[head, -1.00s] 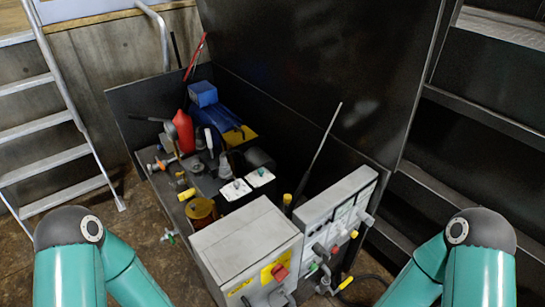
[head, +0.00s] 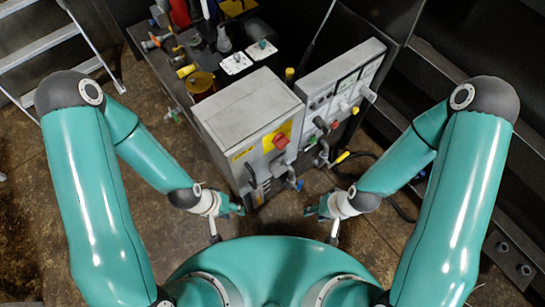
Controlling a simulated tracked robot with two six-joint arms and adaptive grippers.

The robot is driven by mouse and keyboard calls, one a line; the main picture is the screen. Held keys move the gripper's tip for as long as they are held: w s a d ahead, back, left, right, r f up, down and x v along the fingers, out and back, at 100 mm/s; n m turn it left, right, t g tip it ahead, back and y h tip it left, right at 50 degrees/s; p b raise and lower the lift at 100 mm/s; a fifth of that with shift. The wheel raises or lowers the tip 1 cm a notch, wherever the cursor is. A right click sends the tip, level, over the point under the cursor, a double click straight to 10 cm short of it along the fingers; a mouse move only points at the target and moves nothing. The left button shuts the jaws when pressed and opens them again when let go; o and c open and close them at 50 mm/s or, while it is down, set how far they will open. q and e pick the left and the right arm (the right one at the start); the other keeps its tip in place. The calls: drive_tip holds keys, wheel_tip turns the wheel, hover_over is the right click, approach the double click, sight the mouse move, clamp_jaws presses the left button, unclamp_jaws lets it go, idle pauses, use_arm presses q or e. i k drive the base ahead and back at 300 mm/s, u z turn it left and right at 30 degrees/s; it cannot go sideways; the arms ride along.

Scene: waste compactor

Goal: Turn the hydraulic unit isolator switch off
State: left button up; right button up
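The hydraulic unit is a grey cabinet (head: 240,106) in the middle of the head view. A red switch handle (head: 281,141) sits on a yellow plate on its front face, probably the isolator. Its exact angle is too small to tell. My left gripper (head: 238,209) hangs in front of the cabinet, below and left of the red handle, apart from it. My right gripper (head: 310,211) is below and right of the handle, also apart from it. Both look empty, but their fingers are too small to tell open from shut.
A grey control panel (head: 345,85) with coloured knobs stands right of the cabinet. A lever (head: 250,177) and a blue-tipped fitting (head: 297,184) stick out of the cabinet's front. A ladder (head: 45,45) is at left, dark steps at right. The floor before the cabinet is clear.

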sight(280, 141)
drive_tip(key=z, duration=0.05)
drive_tip(key=k, duration=0.5)
drive_tip(key=u, duration=1.9)
drive_tip(key=i, duration=0.1)
drive_tip(key=z, duration=3.25)
drive_tip(key=k, duration=0.85)
drive_tip(key=u, duration=0.85)
drive_tip(key=i, duration=0.95)
drive_tip(key=u, duration=0.05)
